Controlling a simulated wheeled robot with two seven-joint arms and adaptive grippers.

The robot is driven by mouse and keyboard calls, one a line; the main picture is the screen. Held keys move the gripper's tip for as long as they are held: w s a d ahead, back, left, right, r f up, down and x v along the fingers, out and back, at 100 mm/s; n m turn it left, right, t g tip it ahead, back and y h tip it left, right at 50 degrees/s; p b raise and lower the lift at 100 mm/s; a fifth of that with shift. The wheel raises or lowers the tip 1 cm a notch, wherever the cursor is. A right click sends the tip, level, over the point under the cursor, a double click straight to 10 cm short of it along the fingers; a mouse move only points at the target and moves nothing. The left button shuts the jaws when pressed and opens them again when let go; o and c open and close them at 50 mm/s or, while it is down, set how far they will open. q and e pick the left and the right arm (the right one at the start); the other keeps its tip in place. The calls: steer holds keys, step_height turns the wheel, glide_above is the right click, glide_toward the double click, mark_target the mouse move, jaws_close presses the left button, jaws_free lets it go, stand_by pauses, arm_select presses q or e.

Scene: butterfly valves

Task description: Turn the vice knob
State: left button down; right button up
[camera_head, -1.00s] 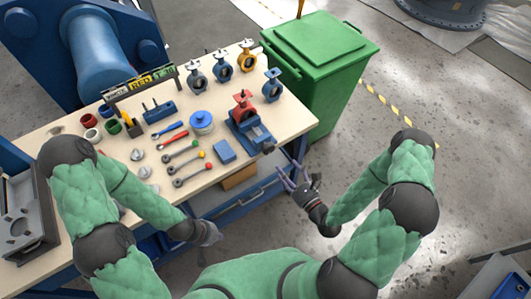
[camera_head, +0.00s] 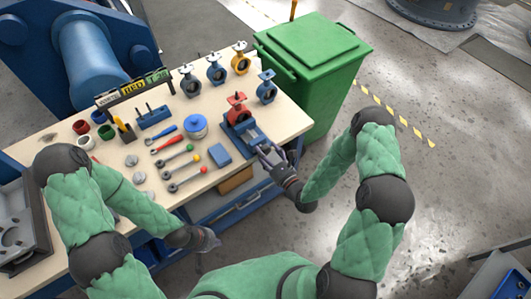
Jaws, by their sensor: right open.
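The blue vice (camera_head: 247,134) stands at the right front of the workbench, with a red valve (camera_head: 237,110) at its far end. Its near end, where the knob would be, is largely hidden behind my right gripper. My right gripper (camera_head: 269,158) is open, at the bench's front edge by the near end of the vice. I cannot tell whether its fingers touch the knob. My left gripper (camera_head: 210,240) hangs low in front of the bench, apart from the vice. Its fingers are too small and dark to read.
Several valves (camera_head: 216,69) stand behind. A green bin (camera_head: 325,70) stands close to the right edge.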

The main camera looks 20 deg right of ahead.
steer(key=shift+w, duration=0.1)
steer(key=c, duration=1.2)
steer(key=shift+o, duration=0.2)
